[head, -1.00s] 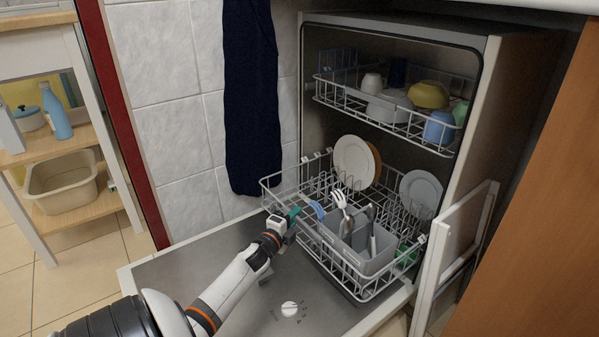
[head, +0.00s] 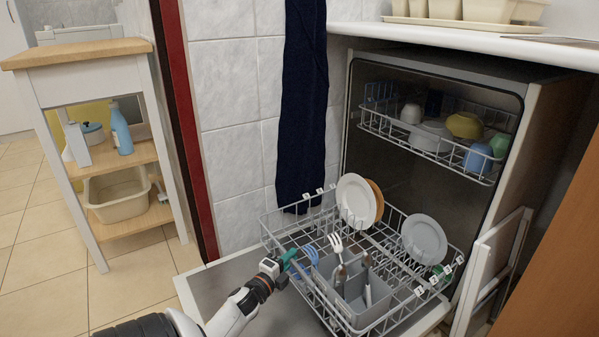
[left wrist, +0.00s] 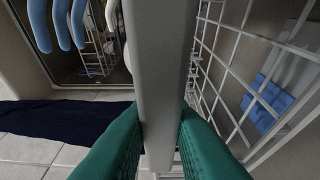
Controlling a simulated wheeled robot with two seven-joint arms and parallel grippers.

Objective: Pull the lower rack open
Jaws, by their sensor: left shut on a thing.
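The lower rack (head: 402,311) of the dishwasher is out over the lowered door. It holds a white plate (head: 355,201), a second pale plate (head: 424,239), an orange-brown plate and a grey cutlery basket (head: 352,312) with a fork and other cutlery. My left gripper (head: 289,258) is at the rack's front edge, its green fingers shut on it. In the left wrist view a grey bar (left wrist: 160,60) of the rack runs between both fingers. Blue prongs beside the gripper show in both views. My right gripper is not in view.
The upper rack (head: 385,128) with cups and bowls sits inside the dishwasher. The open door (head: 205,288) lies below the lower rack. A dark towel (head: 303,100) hangs left of the machine. A shelf cart (head: 95,60) stands further left, with clear floor before it.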

